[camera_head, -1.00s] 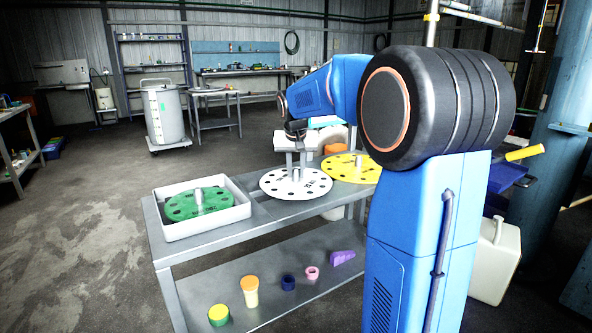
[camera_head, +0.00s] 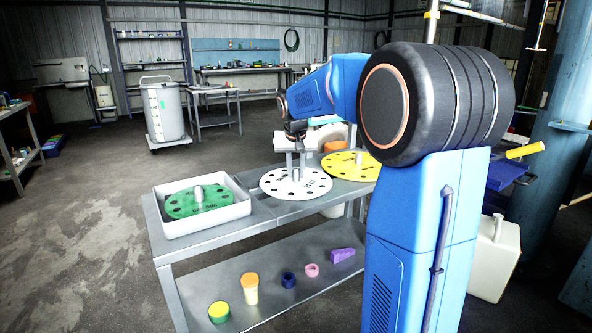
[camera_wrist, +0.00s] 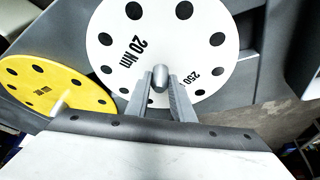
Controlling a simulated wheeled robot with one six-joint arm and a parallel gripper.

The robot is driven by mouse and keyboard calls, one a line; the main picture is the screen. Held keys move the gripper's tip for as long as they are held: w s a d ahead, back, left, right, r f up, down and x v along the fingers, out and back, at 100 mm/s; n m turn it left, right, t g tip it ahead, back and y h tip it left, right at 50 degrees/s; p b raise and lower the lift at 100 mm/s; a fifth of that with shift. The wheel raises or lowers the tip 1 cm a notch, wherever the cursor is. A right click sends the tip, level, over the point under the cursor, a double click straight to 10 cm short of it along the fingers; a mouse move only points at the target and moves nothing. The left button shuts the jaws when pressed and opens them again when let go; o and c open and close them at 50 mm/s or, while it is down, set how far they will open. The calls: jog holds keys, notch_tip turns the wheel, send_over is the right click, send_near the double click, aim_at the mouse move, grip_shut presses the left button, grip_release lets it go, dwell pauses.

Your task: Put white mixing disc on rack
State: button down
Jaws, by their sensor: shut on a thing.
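The white mixing disc (camera_head: 290,186) has dark round holes and a short central stem. It lies flat at, or very close to, the top of the grey metal rack table (camera_head: 262,215); I cannot tell whether it touches. In the wrist view the white disc (camera_wrist: 170,30) shows printed "20 Nm" and the stem tip between the fingers. My gripper (camera_head: 296,165) points down over the disc's middle and is shut on its stem. It also shows in the wrist view (camera_wrist: 160,85), one finger on each side of the stem.
A yellow disc (camera_head: 352,168) lies right of the white one. A green disc (camera_head: 190,204) sits in a white tray (camera_head: 205,226) at the left. Small coloured parts, including a purple wedge (camera_head: 342,255), lie on the lower shelf. A pale canister (camera_head: 497,262) stands at the right.

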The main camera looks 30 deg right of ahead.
jog(key=c, duration=1.5)
grip_release()
jog(key=shift+f, duration=0.1)
jog(key=shift+o, duration=0.2)
jog(key=v, duration=1.7)
jog(key=shift+r, duration=0.25)
jog(key=s+a+f+n, duration=0.2)
jog(key=s+a+f, duration=0.2)
jog(key=s+f, duration=0.4)
jog(key=s+a+f+n+y, duration=0.1)
jog(key=s+a+f+n, duration=0.1)
jog(key=s+a+f, duration=0.3)
jog(key=s+a+f+n+y, duration=0.1)
jog(key=s+a+f, duration=0.4)
jog(key=s+f, duration=0.7)
jog(key=s+n, duration=0.1)
jog(key=s, duration=0.7)
jog(key=shift+a+f+t, duration=0.25)
jog(key=shift+t, duration=0.15)
